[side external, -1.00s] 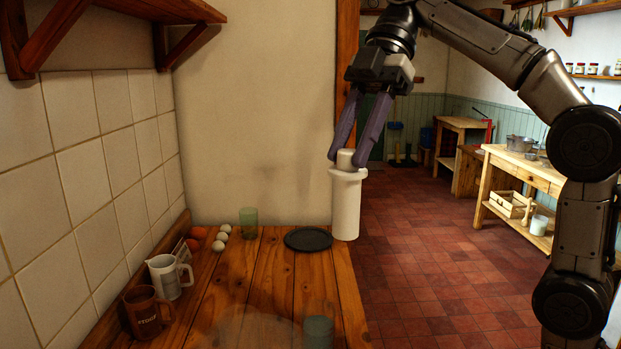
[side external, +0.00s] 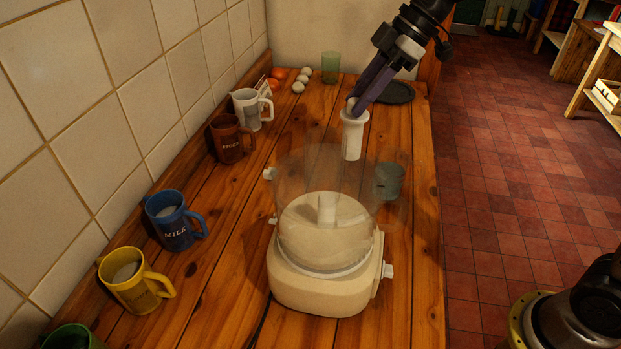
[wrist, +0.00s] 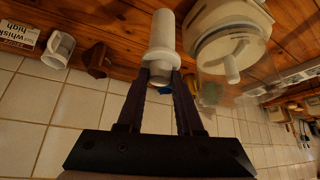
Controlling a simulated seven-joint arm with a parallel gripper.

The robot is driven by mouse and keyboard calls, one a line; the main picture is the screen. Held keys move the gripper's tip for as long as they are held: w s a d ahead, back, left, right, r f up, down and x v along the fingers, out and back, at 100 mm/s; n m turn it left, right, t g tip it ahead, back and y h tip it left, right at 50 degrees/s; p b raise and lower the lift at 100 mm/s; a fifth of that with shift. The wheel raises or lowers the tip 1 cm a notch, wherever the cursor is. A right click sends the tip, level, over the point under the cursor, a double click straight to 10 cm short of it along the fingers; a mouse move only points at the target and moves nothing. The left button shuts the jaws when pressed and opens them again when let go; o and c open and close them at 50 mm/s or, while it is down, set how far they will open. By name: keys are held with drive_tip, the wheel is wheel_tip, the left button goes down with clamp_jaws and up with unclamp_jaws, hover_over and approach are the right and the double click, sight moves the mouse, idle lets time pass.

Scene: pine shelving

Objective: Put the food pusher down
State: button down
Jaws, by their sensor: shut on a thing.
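The food pusher is a white flanged cylinder (side external: 352,137). My gripper (side external: 356,106) is shut on its upper end and holds it upright, just behind the clear bowl of the food processor in the side external view. In the wrist view the pusher (wrist: 162,35) extends from between the fingertips (wrist: 160,76), beside the processor (wrist: 218,18). The processor has a cream base (side external: 322,290) and a transparent bowl. I cannot tell how high the pusher is above the wooden counter (side external: 415,210).
A green-grey glass (side external: 389,182) stands right of the bowl. A dark plate (side external: 396,92), several eggs and a green glass (side external: 330,67) are at the back. Several mugs, including a blue one (side external: 174,222), line the tiled wall. The counter's right strip is clear.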

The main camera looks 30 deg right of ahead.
drive_tip(key=shift+w+a+f, duration=0.1)
drive_tip(key=shift+a+f, duration=0.15)
drive_tip(key=shift+f, duration=0.05)
drive_tip(key=w+a+f, duration=0.3)
drive_tip(key=w+f, duration=0.9)
drive_tip(key=w, duration=0.1)
drive_tip(key=shift+a+f, duration=0.35)
drive_tip(key=shift+a, duration=0.05)
drive_tip(key=shift+f, duration=0.1)
drive_tip(key=c, duration=0.6)
unclamp_jaws()
drive_tip(key=shift+o, duration=0.2)
